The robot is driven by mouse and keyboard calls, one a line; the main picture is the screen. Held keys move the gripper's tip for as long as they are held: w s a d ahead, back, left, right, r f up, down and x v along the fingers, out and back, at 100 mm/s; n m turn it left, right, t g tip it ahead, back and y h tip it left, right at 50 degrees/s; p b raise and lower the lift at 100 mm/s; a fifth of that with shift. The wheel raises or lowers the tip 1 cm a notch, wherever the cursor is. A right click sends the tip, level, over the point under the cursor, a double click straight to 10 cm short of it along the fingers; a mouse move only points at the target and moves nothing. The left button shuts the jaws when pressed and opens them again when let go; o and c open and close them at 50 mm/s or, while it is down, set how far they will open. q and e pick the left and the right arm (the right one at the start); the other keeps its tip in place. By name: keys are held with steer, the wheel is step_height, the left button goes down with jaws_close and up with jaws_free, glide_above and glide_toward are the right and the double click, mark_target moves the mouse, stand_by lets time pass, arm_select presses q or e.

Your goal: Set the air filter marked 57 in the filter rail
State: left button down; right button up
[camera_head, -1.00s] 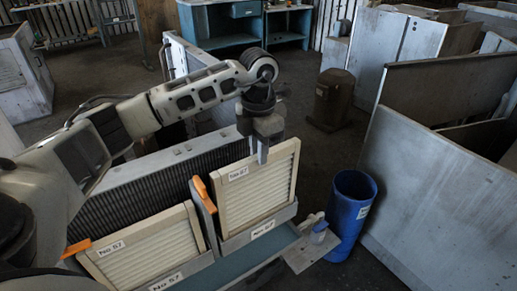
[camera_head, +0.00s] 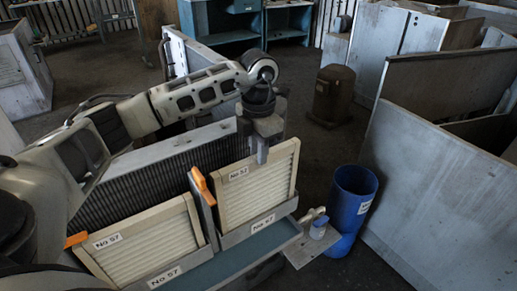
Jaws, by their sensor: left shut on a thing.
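A pale-framed pleated air filter (camera_head: 258,188) labelled No 57 stands upright at the right bay of the grey filter rail (camera_head: 232,239). The rail's front lip there also carries a No 57 label. The filter's lower edge is hidden behind that lip, so I cannot tell if it is fully down. My left gripper (camera_head: 262,157) is shut on the filter's top edge, coming from above. A second filter (camera_head: 150,246) marked No 57 stands in the left bay, behind a lip with a No 57 label. My right gripper is not in view.
An orange-tipped divider (camera_head: 203,187) stands between the bays; another orange tab (camera_head: 77,239) is at the far left. A dark finned panel (camera_head: 150,187) is behind. Large grey panels (camera_head: 440,195) stand further right.

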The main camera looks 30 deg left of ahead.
arm_select(q)
steer(key=shift+f+b, duration=0.8)
steer(key=shift+f, duration=0.35)
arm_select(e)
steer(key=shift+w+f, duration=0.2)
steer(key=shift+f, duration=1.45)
arm_select(q)
steer(key=shift+f, duration=0.15)
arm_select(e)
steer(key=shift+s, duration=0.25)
